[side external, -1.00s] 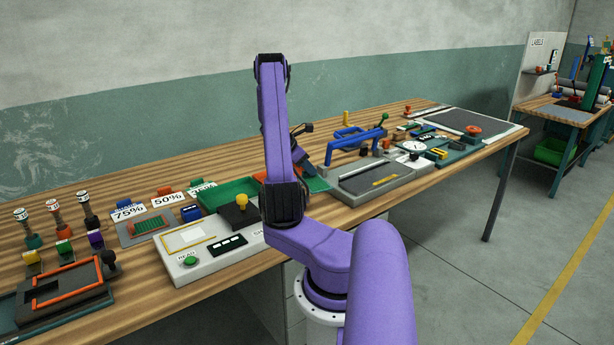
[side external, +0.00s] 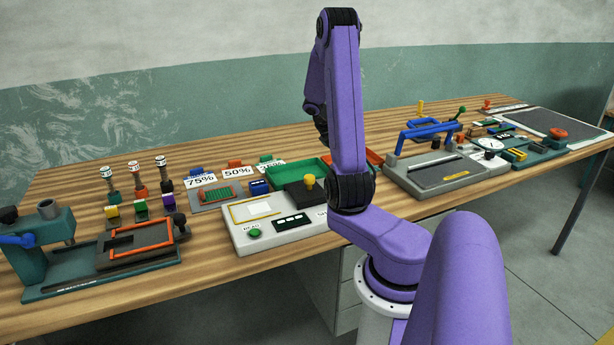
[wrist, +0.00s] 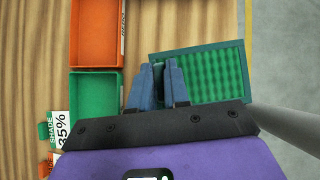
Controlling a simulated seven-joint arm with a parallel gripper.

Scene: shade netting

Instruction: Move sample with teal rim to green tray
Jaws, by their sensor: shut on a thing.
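The sample with the teal rim (wrist: 212,74), a flat frame with green netting, is at the right of my gripper in the wrist view. My gripper (wrist: 159,72) is shut on its left edge. The green tray (wrist: 116,101) lies just left of my gripper, and its inside looks empty there. In the side external view the green tray (side external: 284,173) stands behind the white device, partly covered by a dark block. My arm hides my gripper and the held sample in that view.
An orange tray (wrist: 120,67) adjoins the green one; it also shows in the side external view (side external: 373,158). Percent cards (side external: 237,172) stand left of the trays. A white device (side external: 270,232) with a yellow-knobbed block (side external: 309,183) is in front. A blue-handled device (side external: 440,172) stands right.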

